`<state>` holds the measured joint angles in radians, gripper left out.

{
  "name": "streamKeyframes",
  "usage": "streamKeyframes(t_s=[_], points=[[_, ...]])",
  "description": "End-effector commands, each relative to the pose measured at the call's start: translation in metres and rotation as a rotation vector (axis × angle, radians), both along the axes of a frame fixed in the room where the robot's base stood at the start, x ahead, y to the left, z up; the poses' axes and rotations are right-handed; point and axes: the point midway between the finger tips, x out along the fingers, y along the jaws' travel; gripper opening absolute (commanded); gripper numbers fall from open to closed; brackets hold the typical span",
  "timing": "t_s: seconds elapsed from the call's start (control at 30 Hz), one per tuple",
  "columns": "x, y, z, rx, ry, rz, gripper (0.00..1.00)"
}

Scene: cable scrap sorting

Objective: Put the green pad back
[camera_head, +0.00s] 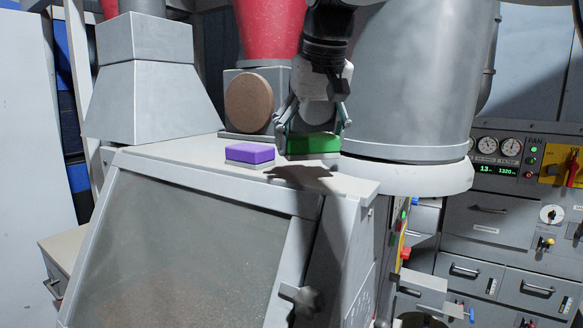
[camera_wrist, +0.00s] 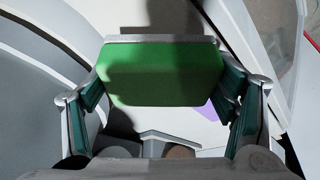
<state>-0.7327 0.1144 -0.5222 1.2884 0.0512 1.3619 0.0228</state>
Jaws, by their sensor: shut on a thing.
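The green pad (camera_head: 313,144) is a green block with a grey layer along one side. It is between the fingers of my gripper (camera_head: 312,130), above the light top of the cabinet (camera_head: 210,164). The wrist view shows the green pad (camera_wrist: 162,73) between the two fingers of my gripper (camera_wrist: 165,90), which are shut on it. A dark shadow lies on the cabinet top below and in front of it. I cannot tell exactly how high the pad is above the surface. A purple pad (camera_head: 250,153) on a grey base lies to its left; a bit of it shows in the wrist view (camera_wrist: 207,110).
A large grey cylinder (camera_head: 415,80) stands close on the right of my gripper. A grey box with a round brown disc (camera_head: 249,103) is behind the pads, below a red cone (camera_head: 270,30). A grey hood (camera_head: 150,90) stands at the left. The cabinet's front edge is clear.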

Motion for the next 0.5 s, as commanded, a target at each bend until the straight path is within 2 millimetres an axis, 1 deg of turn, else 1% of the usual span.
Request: streamKeyframes(t_s=[0.03, 0.07, 0.27, 0.37, 0.5], points=[[0.01, 0.002, -0.004, -0.001, -0.002, 0.001, 0.43], [0.014, 0.003, -0.003, -0.001, -0.002, -0.001, 0.43], [0.023, 0.005, -0.002, 0.001, -0.001, -0.001, 0.43], [0.032, 0.007, -0.005, 0.0, -0.001, -0.001, 0.43], [0.03, 0.008, -0.022, 0.001, -0.001, 0.003, 0.43]])
